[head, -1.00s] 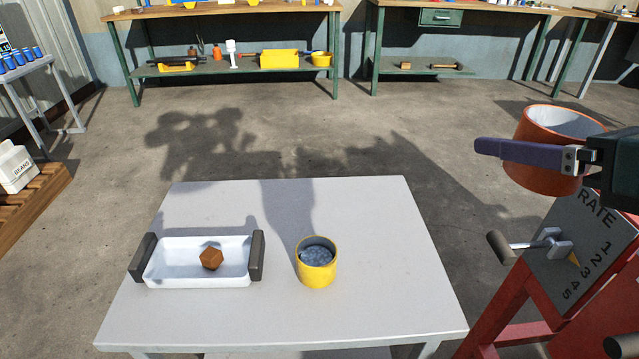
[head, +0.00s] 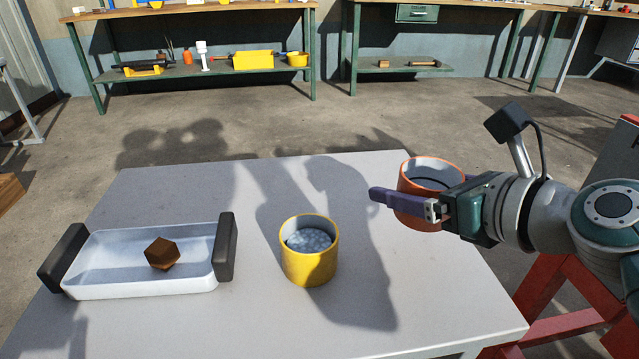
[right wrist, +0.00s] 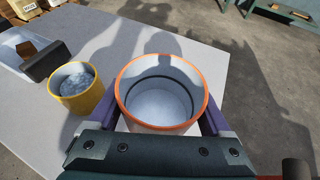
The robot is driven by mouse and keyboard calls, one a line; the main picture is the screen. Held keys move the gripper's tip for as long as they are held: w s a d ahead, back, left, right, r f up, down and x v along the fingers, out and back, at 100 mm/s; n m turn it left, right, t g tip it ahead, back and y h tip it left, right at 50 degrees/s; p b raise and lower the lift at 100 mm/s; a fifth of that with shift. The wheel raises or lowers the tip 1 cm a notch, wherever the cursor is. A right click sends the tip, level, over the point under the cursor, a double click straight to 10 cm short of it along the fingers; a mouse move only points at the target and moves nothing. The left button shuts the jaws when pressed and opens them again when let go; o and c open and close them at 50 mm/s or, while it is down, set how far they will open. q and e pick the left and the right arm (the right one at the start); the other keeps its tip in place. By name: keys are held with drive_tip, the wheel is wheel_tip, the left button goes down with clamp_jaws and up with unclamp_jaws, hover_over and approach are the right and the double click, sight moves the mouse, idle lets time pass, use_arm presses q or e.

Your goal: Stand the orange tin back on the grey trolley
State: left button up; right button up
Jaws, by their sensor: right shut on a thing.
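The orange tin (head: 432,174) is upright and looks empty inside, with a pale interior and a dark ring. It shows large in the right wrist view (right wrist: 160,95). My right gripper (head: 408,202) is shut on it, with a purple finger on either side of its wall. In the head view the tin overlaps the right edge of the grey trolley (head: 230,320). I cannot tell the gap between its base and the trolley top. The trolley also shows in the right wrist view (right wrist: 120,35). My left gripper is not in view.
A yellow tin (head: 309,262) with grey contents stands mid-trolley. A white tray (head: 100,288) with dark handles holds a brown faceted block (head: 162,254) at the left. Bare trolley top lies between the yellow tin and the right edge. A red stand (head: 545,290) is at the right.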

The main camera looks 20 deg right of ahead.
sight(399, 243)
wheel_tip(399, 243, down, 8)
drive_tip(key=b, duration=0.4)
drive_tip(key=shift+r, duration=0.4)
drive_tip(key=shift+f, duration=0.2)
drive_tip(key=o, duration=1.4)
drive_tip(key=shift+r, duration=0.1)
